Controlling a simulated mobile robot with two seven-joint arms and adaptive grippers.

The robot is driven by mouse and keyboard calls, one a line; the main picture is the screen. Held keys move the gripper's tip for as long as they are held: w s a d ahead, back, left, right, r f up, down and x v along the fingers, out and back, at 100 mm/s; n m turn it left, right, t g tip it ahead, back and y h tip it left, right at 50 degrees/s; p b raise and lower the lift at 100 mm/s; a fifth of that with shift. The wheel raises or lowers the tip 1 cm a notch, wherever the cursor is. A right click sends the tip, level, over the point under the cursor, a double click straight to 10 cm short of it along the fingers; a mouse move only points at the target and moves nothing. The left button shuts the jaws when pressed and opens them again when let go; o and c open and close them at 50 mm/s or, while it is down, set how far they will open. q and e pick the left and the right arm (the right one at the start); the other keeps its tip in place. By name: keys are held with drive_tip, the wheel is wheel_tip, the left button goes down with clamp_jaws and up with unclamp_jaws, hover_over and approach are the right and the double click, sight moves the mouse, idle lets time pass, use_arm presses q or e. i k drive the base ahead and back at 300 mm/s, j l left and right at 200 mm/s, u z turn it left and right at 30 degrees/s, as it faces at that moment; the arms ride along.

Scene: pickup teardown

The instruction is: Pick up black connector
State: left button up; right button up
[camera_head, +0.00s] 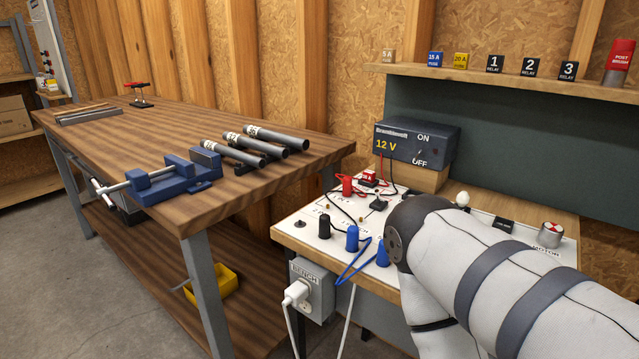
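Several black parts that could be the black connector are on the white board (305,240) on the small bench. A black upright plug (324,228) stands near the board's left side, beside a blue plug (352,238). A small black piece (378,204) sits behind them, near a red clip (369,179). A flat black block (503,225) lies further right. I cannot tell which is meant. A white arm of mine reaches in from the lower right and hides the board's front middle. Neither gripper shows.
A 12 V power box (416,142) stands behind the board. A grey BENCH outlet box (312,289) with a white plug hangs at the front edge. The wooden workbench (140,150) at left holds a blue vise (170,180) and three labelled tubes. A shelf (500,80) runs above.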

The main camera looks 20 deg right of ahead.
sight(325, 218)
drive_tip(key=i+j+z, duration=0.25)
drive_tip(key=z, duration=0.25)
drive_tip(key=i+j+z, duration=0.15)
drive_tip(key=j+z, duration=0.35)
drive_tip(key=i+j+z, duration=0.1)
drive_tip(key=j+z, duration=0.25)
drive_tip(key=z, duration=0.15)
